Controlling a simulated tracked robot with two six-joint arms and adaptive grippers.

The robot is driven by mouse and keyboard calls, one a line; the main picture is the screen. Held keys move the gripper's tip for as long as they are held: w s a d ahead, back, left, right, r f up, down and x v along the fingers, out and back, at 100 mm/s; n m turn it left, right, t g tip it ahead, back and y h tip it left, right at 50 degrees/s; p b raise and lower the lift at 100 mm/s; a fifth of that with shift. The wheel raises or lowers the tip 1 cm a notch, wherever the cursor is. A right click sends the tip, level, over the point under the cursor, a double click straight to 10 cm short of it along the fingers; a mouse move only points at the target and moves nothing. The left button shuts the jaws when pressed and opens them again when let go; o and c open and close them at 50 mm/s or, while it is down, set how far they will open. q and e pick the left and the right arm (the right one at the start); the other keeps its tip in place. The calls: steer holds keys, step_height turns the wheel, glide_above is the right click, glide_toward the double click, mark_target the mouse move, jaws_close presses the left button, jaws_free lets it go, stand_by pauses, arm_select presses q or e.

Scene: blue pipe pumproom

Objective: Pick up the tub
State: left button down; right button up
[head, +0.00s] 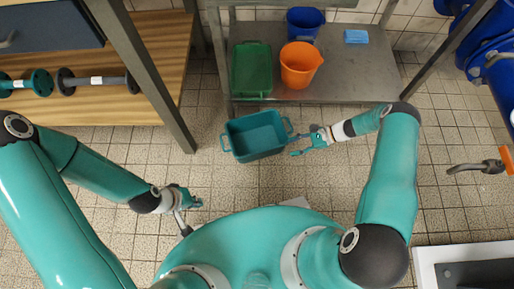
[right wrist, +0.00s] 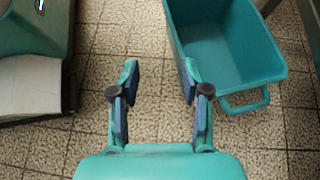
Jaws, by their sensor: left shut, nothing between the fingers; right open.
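The tub (head: 261,152) is teal, open-topped and empty, with a loop handle at each end. It stands upright on the tiled floor in front of the metal bench. In the right wrist view the tub (right wrist: 228,48) is at the upper right, its near handle (right wrist: 243,101) to the right of the fingers. My right gripper (head: 292,146) is open beside the tub's right end. In the wrist view only floor shows between its fingers (right wrist: 159,82). My left gripper (head: 185,220) is shut and empty, low over the floor to the left of the tub.
The metal bench (head: 350,75) behind the tub bears a green crate (head: 252,70), an orange bucket (head: 299,66), a blue bucket (head: 304,24) and a blue cloth (head: 356,37). A wooden shelf (head: 150,60) is at the left, blue pipework (head: 490,40) at the right. Floor in front of the tub is clear.

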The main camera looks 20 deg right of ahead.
steer(key=w+a+f+m+t+y+b, duration=0.1)
steer(key=w+a+f+b, duration=0.3)
steer(key=a+f, duration=0.5)
steer(key=shift+w+a+f+t, duration=0.3)
steer(key=shift+w+a, duration=0.15)
steer(key=shift+a, duration=1.2)
arm_select(q)
step_height(320, 180, down, 6)
steer(key=shift+r, duration=0.2)
arm_select(e)
jaws_close()
steer(key=shift+r, duration=0.1)
